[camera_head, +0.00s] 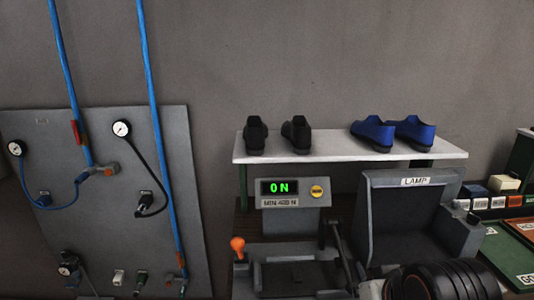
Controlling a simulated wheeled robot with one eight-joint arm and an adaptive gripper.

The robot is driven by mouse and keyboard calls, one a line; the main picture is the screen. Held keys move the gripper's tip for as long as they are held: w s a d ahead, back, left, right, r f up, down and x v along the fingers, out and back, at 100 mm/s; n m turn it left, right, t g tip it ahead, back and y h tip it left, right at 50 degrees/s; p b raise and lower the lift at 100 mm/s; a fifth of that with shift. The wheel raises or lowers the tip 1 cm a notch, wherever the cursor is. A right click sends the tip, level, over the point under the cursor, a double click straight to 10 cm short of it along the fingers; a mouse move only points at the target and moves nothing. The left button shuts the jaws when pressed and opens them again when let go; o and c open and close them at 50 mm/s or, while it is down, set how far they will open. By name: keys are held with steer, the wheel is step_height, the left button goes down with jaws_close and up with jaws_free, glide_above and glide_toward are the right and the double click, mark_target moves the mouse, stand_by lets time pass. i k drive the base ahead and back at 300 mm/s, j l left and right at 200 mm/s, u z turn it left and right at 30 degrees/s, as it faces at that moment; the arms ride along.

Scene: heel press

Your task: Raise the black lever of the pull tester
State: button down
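The pull tester (295,222) stands on the bench below the shelf. Its display (280,187) reads "0 N" in green, with a yellow round button beside it and a "MIN 400 N" label below. A dark, slanting bar (342,252) at the tester's right side looks like the black lever; its lower end runs toward the bottom of the picture. A short lever with an orange knob (238,246) stands at the tester's left. My gripper is not in view.
A grey LAMP unit (413,215) stands close right of the tester. A white shelf (350,153) above holds black shoes (296,134) and blue shoes (387,132). A gauge panel with blue hoses (95,205) is at left. Small boxes (504,183) are at right.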

mark_target(342, 261)
steer(key=l, duration=0.65)
steer(key=k+l+u, duration=0.1)
steer(key=l, duration=0.5)
